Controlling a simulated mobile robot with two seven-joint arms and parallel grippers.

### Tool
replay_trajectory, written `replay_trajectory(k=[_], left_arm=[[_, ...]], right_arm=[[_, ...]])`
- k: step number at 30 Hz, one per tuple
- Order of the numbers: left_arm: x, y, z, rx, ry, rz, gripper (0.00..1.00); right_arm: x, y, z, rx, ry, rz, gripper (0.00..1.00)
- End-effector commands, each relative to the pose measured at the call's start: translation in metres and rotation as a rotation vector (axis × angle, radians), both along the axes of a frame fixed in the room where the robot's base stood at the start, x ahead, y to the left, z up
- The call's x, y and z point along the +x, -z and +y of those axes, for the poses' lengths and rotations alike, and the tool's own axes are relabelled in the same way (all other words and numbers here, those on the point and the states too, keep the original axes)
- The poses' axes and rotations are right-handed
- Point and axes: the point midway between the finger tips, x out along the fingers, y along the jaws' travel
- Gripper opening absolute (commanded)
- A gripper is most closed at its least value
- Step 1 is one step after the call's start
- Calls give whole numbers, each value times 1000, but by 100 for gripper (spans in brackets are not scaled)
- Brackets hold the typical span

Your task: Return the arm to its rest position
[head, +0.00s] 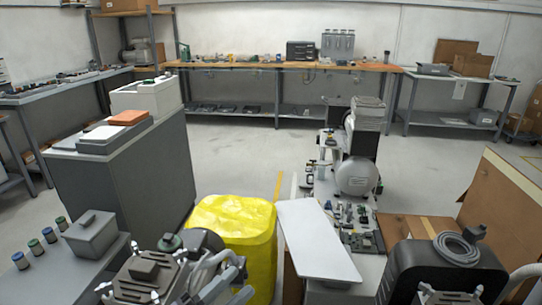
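The pale grey jointed parts at the bottom edge, left of centre, appear to be my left gripper (222,277). They overlap a finned metal compressor head (145,272), and I cannot make out the fingertips or whether they are apart. I see nothing clearly held there. I cannot make out my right gripper in the head view. A black domed unit (440,272) with a coiled grey hose on top is at the bottom right.
A yellow bag-covered bin (236,222) and a tilted white panel (316,240) are close in front. A grey cabinet (125,180) stands left, and an open cardboard box (500,205) right. Small parts cover the bench (352,215). The floor (240,150) behind is clear.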

Motion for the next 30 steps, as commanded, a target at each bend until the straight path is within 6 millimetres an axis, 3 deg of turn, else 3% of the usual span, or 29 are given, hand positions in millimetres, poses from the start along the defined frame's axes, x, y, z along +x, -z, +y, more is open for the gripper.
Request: replay_trajectory(k=[5, 9, 15, 20, 30], left_arm=[[-10, 61, 55, -195, -263, 439, 37], [-45, 120, 95, -317, -448, 778, 37], [-107, 180, 128, -428, -626, 1132, 37], [-133, 198, 136, -463, -681, 1249, 37], [-134, 199, 136, -465, -684, 1257, 37]], right_arm=[[0, -15, -1, -4, -1, -8, 37], [0, -22, -2, -7, -1, -12, 37], [-2, -24, -3, -13, -1, -4, 37], [-2, -26, -3, -12, 0, -6, 37], [-2, -26, -3, -11, 1, -5, 37]])
